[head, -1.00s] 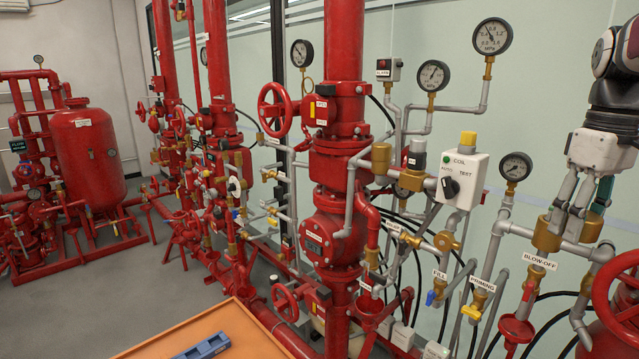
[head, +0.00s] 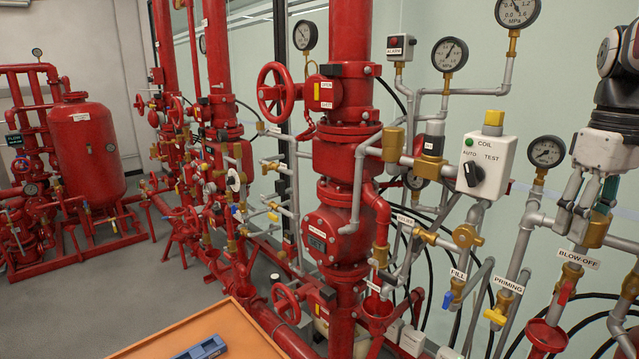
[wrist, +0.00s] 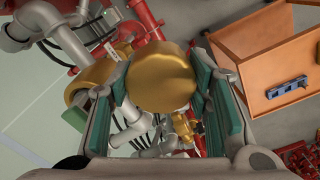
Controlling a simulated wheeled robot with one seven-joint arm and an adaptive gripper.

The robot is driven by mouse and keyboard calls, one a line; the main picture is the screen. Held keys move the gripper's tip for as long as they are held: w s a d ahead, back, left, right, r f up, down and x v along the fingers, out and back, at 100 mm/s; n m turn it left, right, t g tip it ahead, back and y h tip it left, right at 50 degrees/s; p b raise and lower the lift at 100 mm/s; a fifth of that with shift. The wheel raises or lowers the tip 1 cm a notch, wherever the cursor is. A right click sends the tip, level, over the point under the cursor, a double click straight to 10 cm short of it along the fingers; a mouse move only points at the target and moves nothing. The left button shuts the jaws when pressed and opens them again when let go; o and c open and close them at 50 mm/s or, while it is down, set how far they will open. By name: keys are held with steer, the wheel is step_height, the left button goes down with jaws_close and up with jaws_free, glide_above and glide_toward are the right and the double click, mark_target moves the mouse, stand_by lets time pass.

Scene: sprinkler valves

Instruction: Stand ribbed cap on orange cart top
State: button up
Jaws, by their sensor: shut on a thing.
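My gripper (head: 587,192) is at the right of the head view, in front of the valve pipes. It is shut on the ribbed cap (head: 596,232), a round brass piece held at its fingertips. In the wrist view the cap (wrist: 160,78) sits between the green finger pads and its smooth face shows; ribs cannot be made out. The orange cart top (head: 165,338) is at the bottom left of the head view, well apart from the gripper. In the wrist view the orange cart (wrist: 270,52) is at the upper right.
A blue block-like thing (head: 203,349) lies on the cart top. Red risers, gauges (head: 450,54), a coil box (head: 485,165) and the blow-off pipe (head: 568,280) crowd the space behind and beside the gripper. Grey floor (head: 120,285) is clear at the left.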

step_height(320, 180, up, 3)
steer(key=shift+s+f+p, duration=0.15)
steer(key=shift+p, duration=0.65)
steer(key=shift+r+p, duration=0.5)
steer(key=shift+r, duration=0.55)
steer(key=shift+f, duration=0.1)
